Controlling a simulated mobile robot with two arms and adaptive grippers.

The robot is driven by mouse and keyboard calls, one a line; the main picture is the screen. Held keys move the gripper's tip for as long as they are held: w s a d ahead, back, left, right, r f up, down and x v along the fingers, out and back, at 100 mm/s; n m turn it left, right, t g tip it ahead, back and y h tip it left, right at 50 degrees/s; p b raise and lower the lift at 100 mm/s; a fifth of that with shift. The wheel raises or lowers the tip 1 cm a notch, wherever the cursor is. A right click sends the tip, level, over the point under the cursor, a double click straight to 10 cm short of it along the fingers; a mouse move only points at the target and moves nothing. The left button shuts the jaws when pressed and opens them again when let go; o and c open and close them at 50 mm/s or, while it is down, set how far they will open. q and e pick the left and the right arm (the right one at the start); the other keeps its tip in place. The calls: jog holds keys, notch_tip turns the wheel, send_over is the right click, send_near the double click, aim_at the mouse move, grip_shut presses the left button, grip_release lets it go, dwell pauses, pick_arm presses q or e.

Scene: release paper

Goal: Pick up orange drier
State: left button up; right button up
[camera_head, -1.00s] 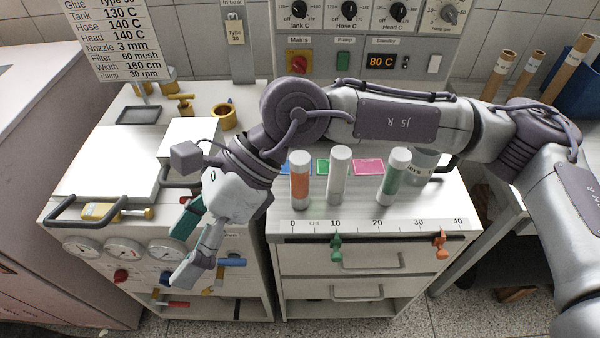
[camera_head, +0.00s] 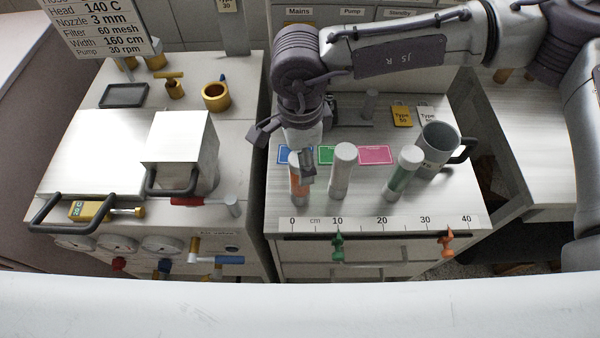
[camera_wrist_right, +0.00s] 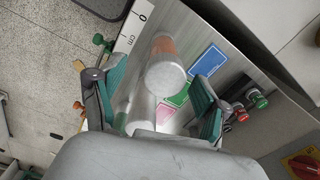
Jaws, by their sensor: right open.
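The orange drier is a white-capped tube with an orange band (camera_head: 296,188), upright at the left of a row of three tubes on the cabinet top. My right gripper (camera_head: 306,166) is above and beside it and partly hides it in the head view. In the right wrist view the orange drier (camera_wrist_right: 164,70) shows cap first between the green-padded fingers of my right gripper (camera_wrist_right: 160,95), which is open. I cannot tell whether the fingers touch it. My left gripper is not in view.
A white tube (camera_head: 342,172) stands close right of the orange one, and a green-banded tube (camera_head: 402,175) farther right. A grey mug (camera_head: 438,150) stands behind that. Blue, green and pink cards (camera_head: 376,154) lie behind the tubes. A ruler strip (camera_head: 380,222) runs along the front edge.

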jog(key=shift+w+f+p, duration=0.2)
jog(key=shift+f+p, duration=0.6)
jog(key=shift+f, duration=0.15)
jog(key=f+p, duration=0.1)
jog(key=f, duration=0.3)
jog(key=shift+w, duration=0.2)
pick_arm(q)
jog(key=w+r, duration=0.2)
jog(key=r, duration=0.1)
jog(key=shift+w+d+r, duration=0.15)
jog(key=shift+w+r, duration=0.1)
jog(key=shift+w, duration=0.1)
pick_arm(e)
grip_shut()
